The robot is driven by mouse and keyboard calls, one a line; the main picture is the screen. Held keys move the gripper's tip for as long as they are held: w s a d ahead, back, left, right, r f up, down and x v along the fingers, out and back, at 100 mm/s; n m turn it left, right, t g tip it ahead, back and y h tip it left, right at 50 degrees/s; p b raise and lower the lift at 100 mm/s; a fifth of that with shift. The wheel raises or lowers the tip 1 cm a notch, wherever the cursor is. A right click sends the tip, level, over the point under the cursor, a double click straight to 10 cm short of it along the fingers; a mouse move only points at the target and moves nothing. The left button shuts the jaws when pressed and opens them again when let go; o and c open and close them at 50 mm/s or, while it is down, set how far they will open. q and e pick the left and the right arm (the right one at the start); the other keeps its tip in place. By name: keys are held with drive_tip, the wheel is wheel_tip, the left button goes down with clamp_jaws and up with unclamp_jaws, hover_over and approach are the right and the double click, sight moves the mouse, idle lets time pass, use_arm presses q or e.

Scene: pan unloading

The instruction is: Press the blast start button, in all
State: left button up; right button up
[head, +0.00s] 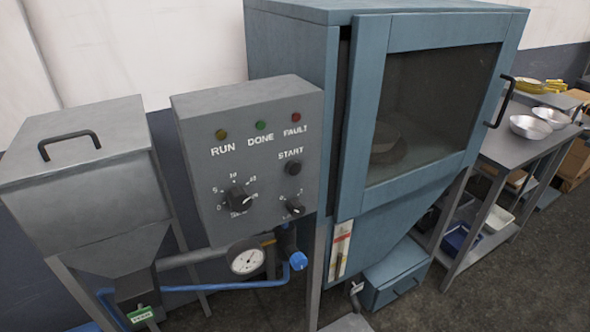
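The grey control panel (270,130) stands left of the blast cabinet in the head view. The START button (293,168) is a dark round knob under the START label, at the right of the panel. Above it are the RUN lamp (221,134), the green DONE lamp (261,125) and the red FAULT lamp (296,118). A numbered dial (238,198) is at lower left and a smaller knob (294,206) at lower right. The blue-grey blast cabinet (350,230) has a windowed door (357,120); a dark gap shows along its left edge. Neither gripper is in view.
A grey lidded hopper (85,190) stands at the left. A pressure gauge (246,257) and blue pipe (220,287) run below the panel. A metal table (500,150) with bowls (530,126) is at the right. Bare floor shows in front of it.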

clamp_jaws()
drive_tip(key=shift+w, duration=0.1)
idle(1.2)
